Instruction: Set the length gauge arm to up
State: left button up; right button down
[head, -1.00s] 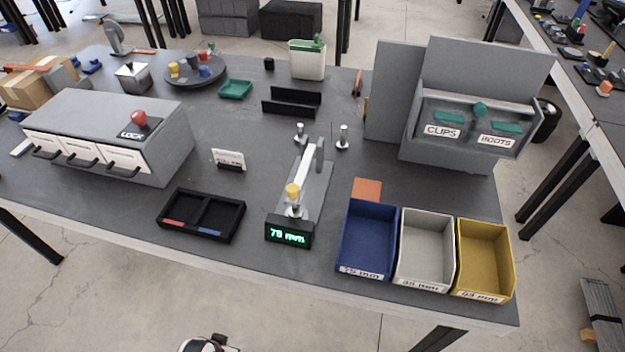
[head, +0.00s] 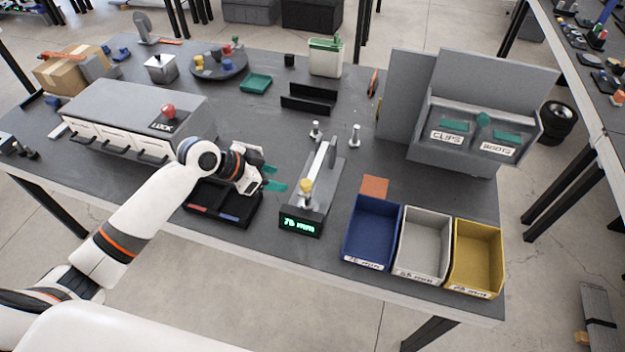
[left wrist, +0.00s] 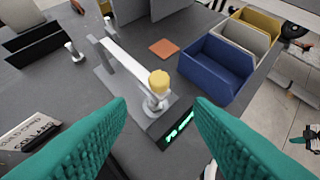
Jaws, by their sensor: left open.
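The length gauge (head: 317,195) stands near the front middle of the table, with a lit green display (head: 299,226) at its front end. Its pale gauge arm (head: 318,163) lies along the base, with a yellow knob (head: 305,187) at the near end. In the left wrist view the arm (left wrist: 125,65) and the yellow knob (left wrist: 159,81) lie ahead, between the fingers. My left gripper (head: 275,178) is open and empty, with teal fingers, just left of the gauge and above the black tray. It also shows in the left wrist view (left wrist: 160,125). My right gripper is out of view.
Blue (head: 371,232), grey (head: 423,245) and yellow (head: 473,258) bins stand right of the gauge. A black two-part tray (head: 222,205) lies under my left gripper. Two metal pegs (head: 354,137) stand behind the gauge. An orange square (head: 374,187) lies to its right.

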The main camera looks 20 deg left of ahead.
aim_at(306, 182)
pick_arm(q)
jog(key=x, duration=0.3)
jog(key=p+x, duration=0.1)
jog(key=x, duration=0.7)
jog(key=shift+w+d+r+p, duration=0.25)
jog(key=shift+w+d+p, duration=0.1)
jog(key=shift+w+p, duration=0.05)
jog(key=shift+c, duration=0.4)
grip_shut()
